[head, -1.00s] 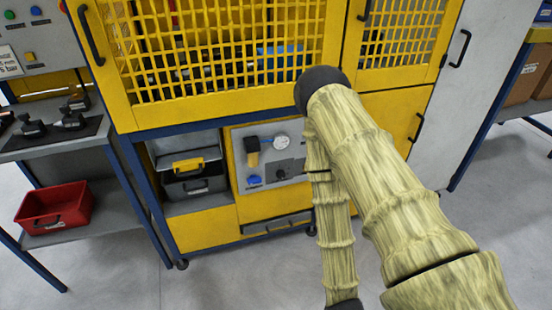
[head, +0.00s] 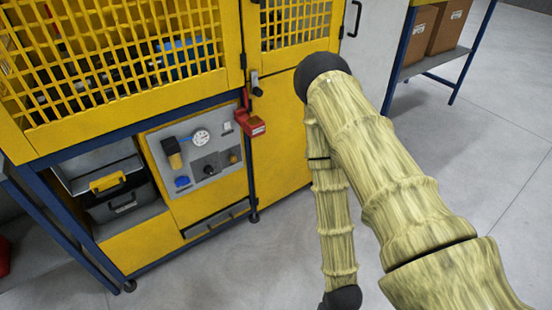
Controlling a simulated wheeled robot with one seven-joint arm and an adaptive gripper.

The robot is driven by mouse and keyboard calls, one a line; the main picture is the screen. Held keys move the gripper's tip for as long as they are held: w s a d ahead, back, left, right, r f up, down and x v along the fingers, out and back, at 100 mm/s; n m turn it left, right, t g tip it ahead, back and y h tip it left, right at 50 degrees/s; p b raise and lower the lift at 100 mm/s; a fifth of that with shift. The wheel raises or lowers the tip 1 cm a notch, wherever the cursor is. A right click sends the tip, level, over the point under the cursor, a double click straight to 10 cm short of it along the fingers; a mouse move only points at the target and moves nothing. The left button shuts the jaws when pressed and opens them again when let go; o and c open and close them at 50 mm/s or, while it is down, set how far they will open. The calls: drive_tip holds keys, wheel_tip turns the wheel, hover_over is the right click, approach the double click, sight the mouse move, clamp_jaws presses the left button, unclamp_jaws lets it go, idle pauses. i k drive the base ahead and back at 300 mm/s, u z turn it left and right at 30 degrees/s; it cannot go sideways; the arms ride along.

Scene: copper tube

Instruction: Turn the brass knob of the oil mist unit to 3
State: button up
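A grey panel (head: 199,178) is set into the lower yellow cabinet, left of my arm in the head view. A small round brass-coloured knob (head: 233,157) sits at its right side; its pointer and any numbers are too small to read. A larger black knob (head: 209,170) is just left of it. A round white gauge (head: 201,137) is above them. A filter with an amber bowl (head: 173,154) and a blue part (head: 182,182) are at the panel's left. My arm is right of the panel and does not cover it. My gripper is out of view below.
A red padlock-like tag (head: 250,122) hangs by the panel's upper right corner. A black and grey toolbox (head: 112,199) with a yellow latch stands in the open bay at left. A shelf with cardboard boxes (head: 447,27) is at the back right. The floor at right is open.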

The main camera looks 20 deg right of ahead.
sight(233, 160)
drive_tip(key=z, duration=0.15)
drive_tip(key=k, duration=0.5)
drive_tip(key=z, duration=0.95)
drive_tip(key=i, duration=0.75)
drive_tip(key=u, duration=1.7)
